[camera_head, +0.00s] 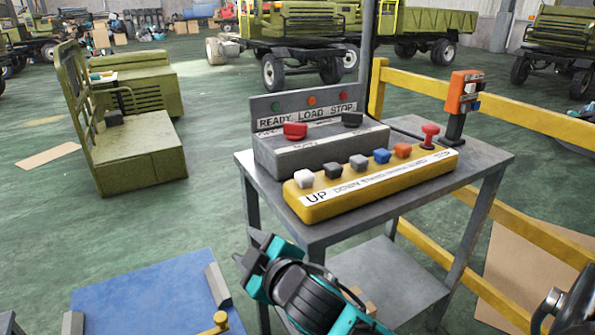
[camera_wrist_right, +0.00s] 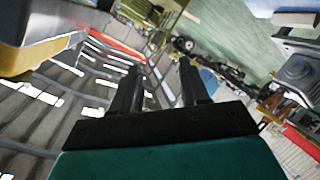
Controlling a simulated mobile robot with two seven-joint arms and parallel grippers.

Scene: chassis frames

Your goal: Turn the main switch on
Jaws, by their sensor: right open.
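A grey control box (camera_head: 320,151) stands on the metal table. It has a red knob (camera_head: 295,131) at its left and a dark knob (camera_head: 352,119) at its right. Which control is the main switch I cannot tell from the labels. My right gripper (camera_head: 252,252) is open and empty, left of and below the tabletop's front edge, apart from the box. Its two dark fingers also show spread in the wrist view (camera_wrist_right: 160,78).
A yellow button panel (camera_head: 370,186) lies in front of the box, with several coloured buttons. An orange switch unit (camera_head: 465,91) stands at the table's back right. Yellow rails (camera_head: 420,87) run behind the table (camera_head: 478,165). A blue platform (camera_head: 150,295) lies at lower left.

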